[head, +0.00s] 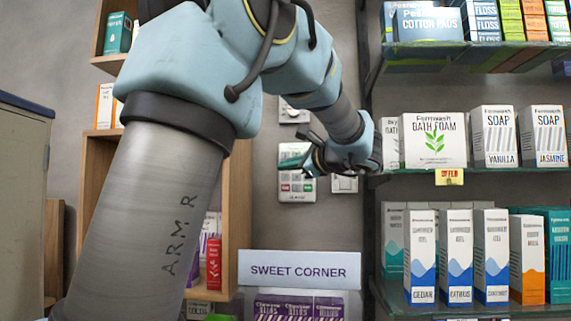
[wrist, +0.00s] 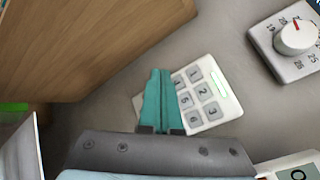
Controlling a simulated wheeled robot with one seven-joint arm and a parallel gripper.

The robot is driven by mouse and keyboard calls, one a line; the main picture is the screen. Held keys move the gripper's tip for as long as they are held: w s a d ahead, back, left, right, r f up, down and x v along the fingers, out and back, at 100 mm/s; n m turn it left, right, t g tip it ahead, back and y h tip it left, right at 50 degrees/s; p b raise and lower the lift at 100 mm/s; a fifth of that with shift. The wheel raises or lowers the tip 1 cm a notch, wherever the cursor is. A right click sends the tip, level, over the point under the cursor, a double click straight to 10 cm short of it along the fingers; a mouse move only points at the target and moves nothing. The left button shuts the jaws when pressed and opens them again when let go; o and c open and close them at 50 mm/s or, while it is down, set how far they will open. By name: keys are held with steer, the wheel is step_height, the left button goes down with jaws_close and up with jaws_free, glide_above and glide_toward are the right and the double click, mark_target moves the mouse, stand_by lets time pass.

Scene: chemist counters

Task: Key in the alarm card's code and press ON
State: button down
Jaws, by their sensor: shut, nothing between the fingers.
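The alarm keypad (head: 297,185) is a pale panel on the grey wall, with red and green buttons low on its face. In the wrist view the keypad (wrist: 213,108) lies tilted, with grey keys 1 to 6 readable and a pale green strip beyond them. My gripper (head: 285,163) is in front of the keypad in the head view. In the wrist view my gripper's teal fingers (wrist: 160,75) are closed together, empty, and cover the keypad's lower keys. I cannot tell whether the tips touch it. I cannot make out an alarm card.
A dial panel (wrist: 296,36) is on the wall above the keypad. Another small panel (head: 344,184) is to its right. A wooden shelf (head: 238,205) stands left, shelves of boxes (head: 433,140) right. A SWEET CORNER sign (head: 299,270) is below.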

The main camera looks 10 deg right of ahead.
steer(key=shift+w+d, duration=0.15)
steer(key=shift+w, duration=0.45)
steer(key=shift+w+d, duration=0.15)
steer(key=shift+w, duration=0.4)
steer(key=shift+w, duration=0.1)
stand_by(1.2)
steer(key=shift+w+d, duration=0.1)
steer(key=shift+w, duration=0.2)
steer(key=shift+w+d+p, duration=0.1)
steer(key=shift+w+p, duration=0.2)
stand_by(0.6)
steer(key=shift+s, duration=0.1)
steer(key=shift+s+a+b, duration=0.2)
steer(key=shift+s+b, duration=0.25)
steer(key=shift+s, duration=0.15)
